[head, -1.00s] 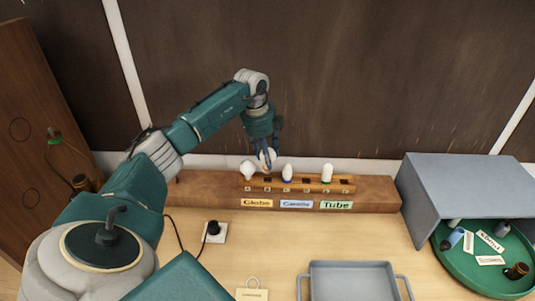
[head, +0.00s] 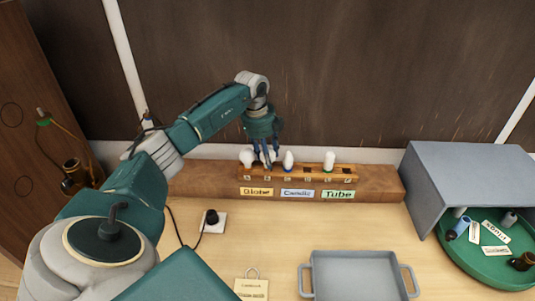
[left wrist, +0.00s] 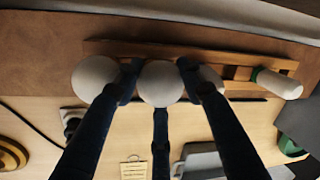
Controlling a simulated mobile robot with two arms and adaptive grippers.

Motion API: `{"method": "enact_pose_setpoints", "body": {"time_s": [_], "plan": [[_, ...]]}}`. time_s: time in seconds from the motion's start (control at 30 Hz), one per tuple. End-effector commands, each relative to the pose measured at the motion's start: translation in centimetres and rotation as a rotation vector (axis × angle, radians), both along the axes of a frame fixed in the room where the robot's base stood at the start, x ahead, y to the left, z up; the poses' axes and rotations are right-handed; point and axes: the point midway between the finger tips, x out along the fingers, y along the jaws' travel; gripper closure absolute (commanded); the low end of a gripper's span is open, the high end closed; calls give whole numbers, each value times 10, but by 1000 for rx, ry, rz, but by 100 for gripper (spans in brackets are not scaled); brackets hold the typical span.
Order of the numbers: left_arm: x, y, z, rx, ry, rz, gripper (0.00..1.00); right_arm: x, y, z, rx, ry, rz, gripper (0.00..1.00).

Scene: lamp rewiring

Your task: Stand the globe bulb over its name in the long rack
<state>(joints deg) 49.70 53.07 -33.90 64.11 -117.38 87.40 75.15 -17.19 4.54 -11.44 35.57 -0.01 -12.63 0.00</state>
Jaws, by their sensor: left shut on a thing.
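My left gripper (head: 265,150) has its fingers closed around a round white globe bulb (left wrist: 160,83), low over the long wooden rack (head: 345,176). This bulb is above the Globe name card (head: 257,191), at about the second place from the left. I cannot tell whether its base is in the hole. Another round white bulb (head: 247,157) stands just left of it; it also shows in the left wrist view (left wrist: 94,78). A candle bulb (head: 288,160) stands to the right, and a tube bulb (head: 329,161) farther right. My right gripper is not in view.
Candle (head: 298,193) and Tube (head: 338,194) cards sit on the brown ledge's front. A grey tray (head: 358,256) stands in front. At the right are a grey cover (head: 450,180) and a green round tray (head: 465,266) with small items. A socket (head: 211,219) with a cord lies left.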

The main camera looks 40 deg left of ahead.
Motion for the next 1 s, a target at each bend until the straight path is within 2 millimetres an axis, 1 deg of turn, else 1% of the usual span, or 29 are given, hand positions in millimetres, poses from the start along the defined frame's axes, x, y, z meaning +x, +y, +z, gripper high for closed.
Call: {"method": "enact_pose_setpoints", "body": {"time_s": [0.8,0.83,0.87,0.9,0.93,1.0], "plan": [[0,0,-4,0,0,0,83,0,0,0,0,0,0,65],[0,0,-4,0,0,0,57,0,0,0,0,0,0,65],[0,0,-4,0,0,0,51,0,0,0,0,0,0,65],[0,0,-4,0,0,0,43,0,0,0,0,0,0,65],[0,0,-4,0,0,0,39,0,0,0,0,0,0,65],[0,0,-4,0,0,0,39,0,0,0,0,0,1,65]]}}
